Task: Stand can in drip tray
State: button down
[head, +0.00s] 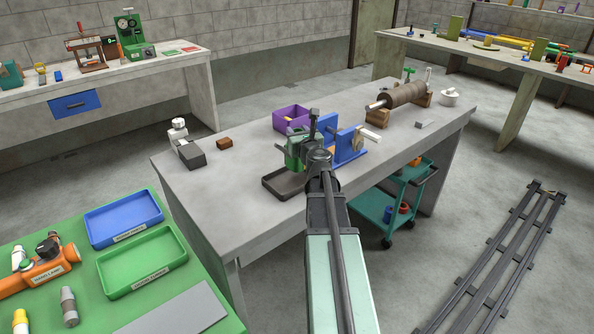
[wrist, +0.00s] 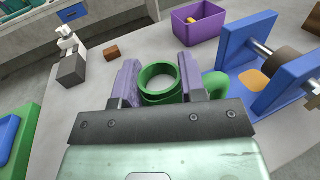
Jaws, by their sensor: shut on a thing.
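A green can (head: 296,160) with an open round top is in my gripper (head: 307,147). In the wrist view the can (wrist: 159,76) sits between the two purple finger pads of my gripper (wrist: 158,84), which is shut on it. A curved green part (wrist: 216,84), like a handle or spout, shows to the right of the can. The dark, shallow drip tray (head: 275,184) lies on the grey workbench, just below and left of the can. My arm hides the tray's right part. I cannot tell whether the can's base touches the tray. The can looks upright.
A purple bin (head: 291,119) stands behind the can, and a blue bracket stand (head: 345,146) is close on the right. A dark grey block (head: 191,154) and a small brown block (head: 224,143) lie left. The bench (head: 220,185) is clear left of the tray.

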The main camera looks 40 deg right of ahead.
jog(key=shift+f, duration=0.5)
notch_tip(320, 180, down, 4)
jog(key=b, duration=0.4)
jog(key=shift+f, duration=0.25)
jog(key=shift+r, duration=0.25)
jog(key=shift+f, duration=0.2)
jog(key=c, duration=0.7)
grip_release()
jog(key=shift+r, duration=0.15)
